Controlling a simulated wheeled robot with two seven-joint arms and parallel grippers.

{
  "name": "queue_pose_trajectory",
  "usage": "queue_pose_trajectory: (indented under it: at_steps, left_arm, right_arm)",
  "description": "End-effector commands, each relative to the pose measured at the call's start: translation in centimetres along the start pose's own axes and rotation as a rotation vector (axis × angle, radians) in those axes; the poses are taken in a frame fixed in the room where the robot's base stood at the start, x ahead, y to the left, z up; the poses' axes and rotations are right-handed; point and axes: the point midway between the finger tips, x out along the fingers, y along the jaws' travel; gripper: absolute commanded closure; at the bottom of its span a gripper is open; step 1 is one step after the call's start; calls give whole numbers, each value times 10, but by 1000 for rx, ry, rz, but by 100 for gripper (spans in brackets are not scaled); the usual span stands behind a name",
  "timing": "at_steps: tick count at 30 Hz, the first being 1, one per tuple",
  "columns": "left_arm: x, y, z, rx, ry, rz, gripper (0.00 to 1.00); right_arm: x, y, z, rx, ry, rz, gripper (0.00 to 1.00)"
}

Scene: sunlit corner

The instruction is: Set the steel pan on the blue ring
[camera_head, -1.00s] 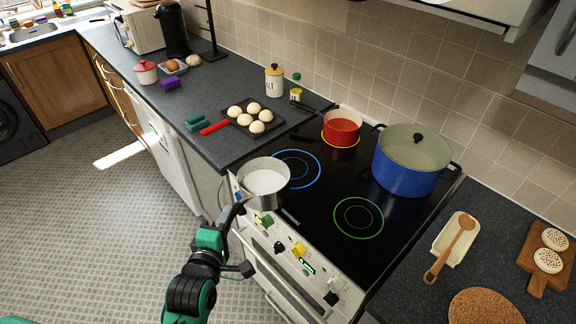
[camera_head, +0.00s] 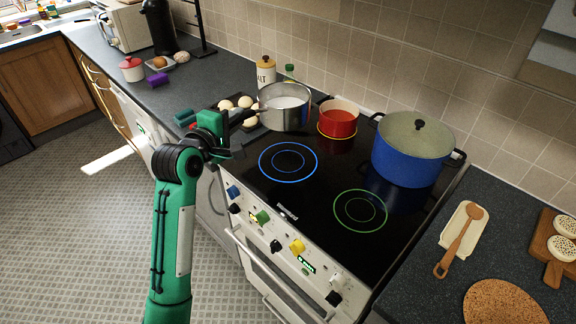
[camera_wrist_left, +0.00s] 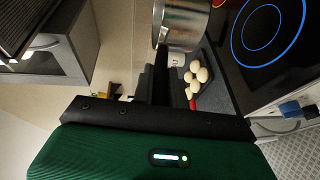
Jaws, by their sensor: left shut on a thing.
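The steel pan (camera_head: 284,118) has white contents and hangs level in the air, beyond and above the blue ring, partly in front of the bun tray. It also shows in the wrist view (camera_wrist_left: 186,24). The blue ring (camera_head: 288,180) is bare at the stove's front left; part of it shows in the wrist view (camera_wrist_left: 268,48). My left gripper (camera_head: 238,120) is shut on the pan's handle, to the left of the pan. The fingertips are hard to make out in the head view. My right gripper is in neither view.
A red pot (camera_head: 338,123) stands on the yellow ring, close to the right of the held pan in the picture. A large blue pot (camera_head: 408,163) stands at the back right. The green ring (camera_head: 360,209) is bare. A salt jar (camera_head: 266,72) stands behind the pan.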

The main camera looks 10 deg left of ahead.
Motion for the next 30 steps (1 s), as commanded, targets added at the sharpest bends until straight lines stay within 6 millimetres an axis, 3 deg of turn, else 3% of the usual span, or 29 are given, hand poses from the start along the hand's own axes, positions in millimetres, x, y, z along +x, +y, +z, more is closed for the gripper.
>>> queue_pose_trajectory:
  at_steps: [6,11,14,24,30]
  left_arm:
    - [9,27,-4,7,-40,8,100]
    - [11,28,-4,8,-51,5,100]
    - [13,13,-3,7,-53,1,100]
    - [24,-71,-2,6,-52,-1,100]
    - [29,-109,-1,7,-51,3,100]
  right_arm:
    - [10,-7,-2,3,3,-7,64]
    - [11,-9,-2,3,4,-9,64]
    - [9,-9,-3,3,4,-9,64]
    - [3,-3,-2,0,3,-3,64]
    - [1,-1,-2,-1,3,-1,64]
